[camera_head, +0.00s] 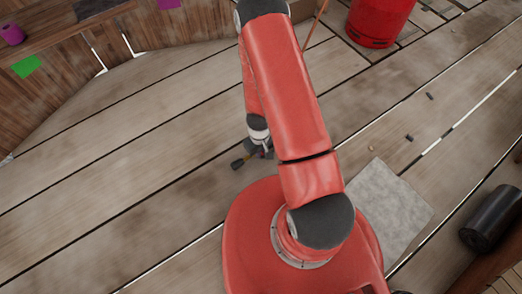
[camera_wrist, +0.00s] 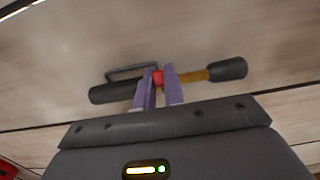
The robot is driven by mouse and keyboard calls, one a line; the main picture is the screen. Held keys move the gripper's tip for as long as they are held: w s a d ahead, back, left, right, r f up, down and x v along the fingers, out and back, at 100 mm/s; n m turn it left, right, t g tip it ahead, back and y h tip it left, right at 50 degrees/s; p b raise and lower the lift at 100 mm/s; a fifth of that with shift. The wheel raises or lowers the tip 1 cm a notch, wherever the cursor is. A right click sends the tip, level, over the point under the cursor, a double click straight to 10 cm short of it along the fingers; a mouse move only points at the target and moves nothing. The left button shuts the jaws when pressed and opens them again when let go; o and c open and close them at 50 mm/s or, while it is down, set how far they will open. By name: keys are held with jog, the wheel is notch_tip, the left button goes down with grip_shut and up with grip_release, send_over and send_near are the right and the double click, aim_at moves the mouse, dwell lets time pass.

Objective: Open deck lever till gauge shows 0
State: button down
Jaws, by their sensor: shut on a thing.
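My gripper (camera_wrist: 159,84) has purple fingers shut on a bar-like tool (camera_wrist: 194,76) in the wrist view. The tool has a thick dark left part with a thin dark loop along it, a red patch between the fingers, a yellow-brown shaft and a black right end. In the head view, the tool's dark end (camera_head: 238,164) shows just left of my gripper (camera_head: 262,153), low over the deck planks. I cannot tell whether this tool is the deck lever. No gauge can be made out in either view.
A red drum (camera_head: 380,20) stands at the top right. A grey flat slab (camera_head: 392,212) and a black cylinder (camera_head: 492,218) lie at right, with small dark bits nearby. A wooden wall (camera_head: 75,50) carries green and purple pieces. Planks at left are clear.

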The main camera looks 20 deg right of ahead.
jog(key=shift+w+a+r+g+p, duration=0.1)
jog(key=shift+w+r+g+p, duration=0.3)
jog(key=shift+g+p, duration=0.6)
jog(key=shift+w+a+g+h+p, duration=0.1)
jog(key=shift+w+g+h+p, duration=0.25)
jog(key=shift+p, duration=0.25)
jog(key=shift+w+f+g+h+b, duration=0.3)
jog(key=shift+g+b, duration=0.2)
jog(key=shift+g, duration=0.35)
jog(key=g+b, duration=0.1)
jog(key=w+g+b, duration=0.1)
jog(key=b, duration=0.1)
jog(key=shift+w+a+f+g+h, duration=0.15)
jog(key=shift+a+g+h, duration=0.05)
jog(key=shift+g+h, duration=0.1)
jog(key=shift+w+a+g+h+b, duration=0.15)
jog(key=shift+w+g+h+b, duration=0.2)
jog(key=shift+g+b, duration=0.5)
jog(key=shift+w+a+g+h+b, duration=0.15)
jog(key=shift+w+g+b, duration=0.3)
jog(key=shift+g, duration=0.8)
jog(key=c, duration=1.5)
grip_release()
